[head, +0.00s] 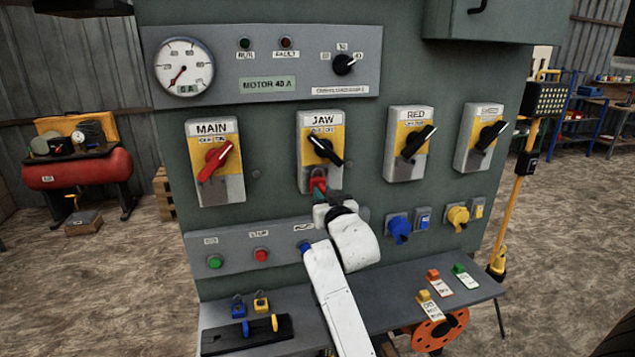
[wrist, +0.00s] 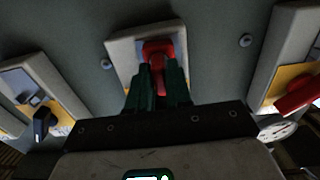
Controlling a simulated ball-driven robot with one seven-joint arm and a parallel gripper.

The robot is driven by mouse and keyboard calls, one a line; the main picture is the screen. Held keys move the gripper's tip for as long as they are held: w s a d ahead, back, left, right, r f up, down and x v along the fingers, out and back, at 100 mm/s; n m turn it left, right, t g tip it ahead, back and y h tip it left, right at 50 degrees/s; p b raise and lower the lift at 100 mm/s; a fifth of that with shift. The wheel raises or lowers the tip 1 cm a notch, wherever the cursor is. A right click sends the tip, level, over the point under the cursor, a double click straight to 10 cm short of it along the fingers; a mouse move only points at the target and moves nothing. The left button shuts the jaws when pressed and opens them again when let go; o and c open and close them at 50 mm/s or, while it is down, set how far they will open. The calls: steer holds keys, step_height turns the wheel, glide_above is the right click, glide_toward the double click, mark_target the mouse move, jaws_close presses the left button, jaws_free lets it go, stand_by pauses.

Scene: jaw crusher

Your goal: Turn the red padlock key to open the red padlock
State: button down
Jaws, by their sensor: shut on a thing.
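The red padlock (head: 318,181) hangs under the black handle of the JAW switch box (head: 321,150). In the wrist view the padlock (wrist: 158,47) shows straight ahead of the fingertips, in front of the pale switch box. My gripper (head: 320,195) has come up to the padlock from below, and its green fingers (wrist: 160,68) stand on either side of a narrow red piece, which looks like the red padlock key (wrist: 158,80). The fingers are shut on it. The keyhole and the key's tip are hidden, and I cannot tell how far the key is turned.
The MAIN box with a red handle (head: 215,160) is to the left; the RED box (head: 410,143) is to the right. Blue and yellow plugs (head: 398,228) stick out at lower right. A shelf below holds padlocks (head: 261,302) and tags (head: 466,276).

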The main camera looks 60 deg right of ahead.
stand_by(0.3)
steer(key=shift+w+m+b, duration=0.1)
steer(key=shift+m+b, duration=0.35)
steer(key=shift+m, duration=0.25)
steer(key=shift+m+b, duration=0.45)
steer(key=shift+m, duration=0.75)
